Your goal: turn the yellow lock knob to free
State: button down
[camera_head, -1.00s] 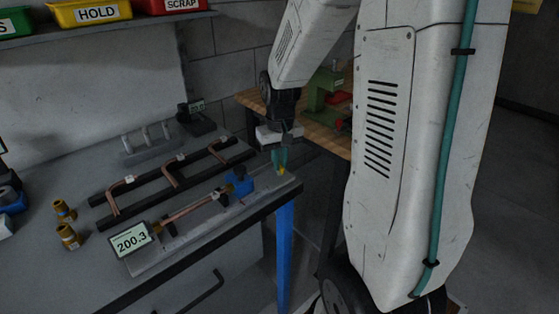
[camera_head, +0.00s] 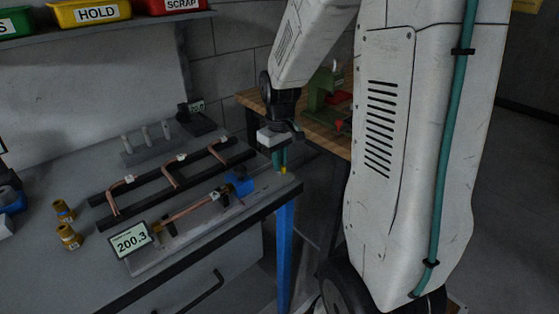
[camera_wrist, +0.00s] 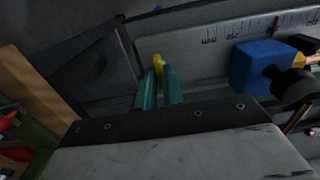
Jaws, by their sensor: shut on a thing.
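The yellow lock knob (camera_wrist: 158,63) shows between the tips of my gripper's two green fingers in the wrist view. My gripper (camera_wrist: 160,80) is shut on the knob. In the head view the knob (camera_head: 284,170) is a small yellow spot at the right end of the measuring fixture, beside the green fingertips of my gripper (camera_head: 279,160). The blue block (camera_wrist: 262,68) of the fixture stands to the right of the knob in the wrist view, with a dark round part on its front. The knob's lower part is hidden by the fingers.
The fixture's display (camera_head: 132,241) reads 200.3. A copper tube (camera_head: 188,212) lies in the fixture. A black rack (camera_head: 170,177) with bent copper tubes lies behind it. Brass fittings (camera_head: 66,236) stand at left. A wooden bench (camera_head: 316,131) stands behind my arm.

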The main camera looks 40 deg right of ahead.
jog(key=shift+w, duration=0.1)
jog(key=c, duration=1.5)
grip_release()
jog(key=shift+r, duration=0.1)
notch_tip(320, 180, up, 8)
jog(key=shift+f, duration=0.15)
jog(key=shift+m+t, duration=0.3)
jog(key=shift+t, duration=0.4)
jog(key=s+a+r, duration=0.2)
jog(key=s+a, duration=0.3)
jog(key=s, duration=0.1)
jog(key=s+a+r, duration=0.2)
jog(key=s+a, duration=0.3)
jog(key=s, duration=0.2)
jog(key=s+a+r, duration=0.2)
jog(key=s+a, duration=0.2)
jog(key=s, duration=0.3)
jog(key=shift+a, duration=0.4)
